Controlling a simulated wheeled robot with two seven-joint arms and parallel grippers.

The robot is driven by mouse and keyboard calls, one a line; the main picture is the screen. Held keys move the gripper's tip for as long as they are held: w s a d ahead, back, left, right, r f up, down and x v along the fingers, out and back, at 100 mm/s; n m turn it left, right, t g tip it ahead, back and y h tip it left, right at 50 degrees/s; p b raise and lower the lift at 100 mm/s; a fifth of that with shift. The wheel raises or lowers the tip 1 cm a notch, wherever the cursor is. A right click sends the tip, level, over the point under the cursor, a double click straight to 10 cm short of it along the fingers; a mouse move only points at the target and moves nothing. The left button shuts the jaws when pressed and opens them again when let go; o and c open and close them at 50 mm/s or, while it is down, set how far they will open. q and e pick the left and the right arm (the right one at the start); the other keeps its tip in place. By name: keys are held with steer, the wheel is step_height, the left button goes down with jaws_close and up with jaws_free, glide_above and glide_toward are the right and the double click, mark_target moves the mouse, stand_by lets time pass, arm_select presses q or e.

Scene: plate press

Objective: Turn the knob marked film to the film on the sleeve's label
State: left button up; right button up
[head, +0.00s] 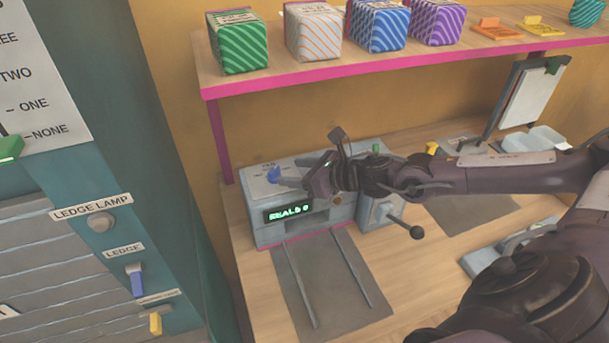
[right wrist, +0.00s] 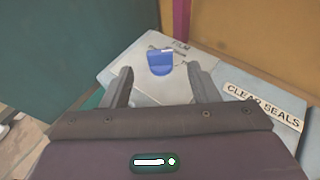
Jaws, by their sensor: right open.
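The blue film knob (head: 273,174) sits on top of the grey press (head: 270,234), towards its back left. It also shows in the right wrist view (right wrist: 159,62), beside small lettering that reads FILM. My right gripper (head: 290,177) is over the press top. In the right wrist view its two fingers (right wrist: 160,82) are apart, with the knob just beyond their tips and between their lines. Nothing is between the fingers. The knob's exact setting is too small to read. No sleeve label can be made out. My left gripper is not in view.
A lit display (head: 289,213) on the press front reads SEALS 0. A lever with a black ball (head: 416,232) is at the press's right. A shelf (head: 290,75) with several striped boxes hangs above. A clipboard (head: 527,95) stands at right. A CLEAR SEALS label (right wrist: 262,106) lies near the gripper.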

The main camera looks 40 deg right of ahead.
steer(key=shift+b+v, duration=0.3)
steer(key=shift+v, duration=0.95)
steer(key=shift+f, duration=0.1)
